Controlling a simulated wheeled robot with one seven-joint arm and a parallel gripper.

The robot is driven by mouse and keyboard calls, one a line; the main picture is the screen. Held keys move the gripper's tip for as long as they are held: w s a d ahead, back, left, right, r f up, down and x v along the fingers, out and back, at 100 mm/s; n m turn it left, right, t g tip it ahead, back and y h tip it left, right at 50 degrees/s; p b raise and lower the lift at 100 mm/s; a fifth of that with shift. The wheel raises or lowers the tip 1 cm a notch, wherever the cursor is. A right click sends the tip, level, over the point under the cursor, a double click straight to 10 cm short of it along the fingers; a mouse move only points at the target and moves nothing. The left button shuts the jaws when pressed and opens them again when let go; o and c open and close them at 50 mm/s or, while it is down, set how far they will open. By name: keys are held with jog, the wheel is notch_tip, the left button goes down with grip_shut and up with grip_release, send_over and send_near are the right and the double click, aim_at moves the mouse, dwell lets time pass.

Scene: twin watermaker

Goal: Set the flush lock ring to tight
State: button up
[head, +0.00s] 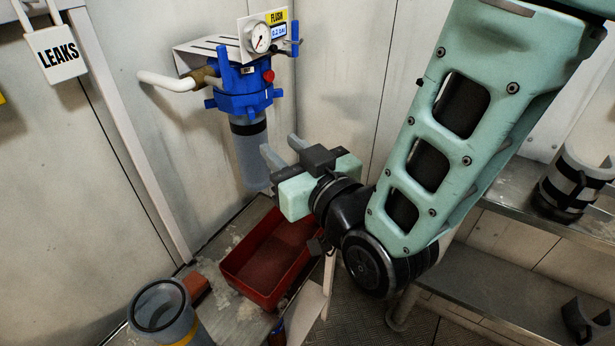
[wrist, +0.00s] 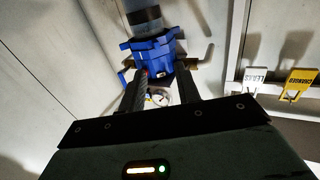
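The flush lock ring (head: 244,102) is a blue collar with lugs around the top of a grey filter bowl (head: 248,155), below a blue head on the wall. It also shows in the wrist view (wrist: 150,52), beyond my fingertips, with the bowl above it there. My gripper (head: 283,150) is open and empty, to the right of the bowl and lower than the ring. The two fingers are spread apart in the wrist view (wrist: 160,80). I see no contact with the ring. I cannot read any tightness mark on it.
A gauge (head: 260,37) with a FLUSH sign and a small display sits above the head. A white pipe (head: 166,82) leaves it on the left. Below are a red tray (head: 232,267) and an open grey bowl (head: 160,305). Metal shelves (head: 515,200) stand at right.

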jog(key=shift+p+v, duration=3)
jog(key=shift+p, duration=3.7)
jog(key=shift+a, duration=0.1)
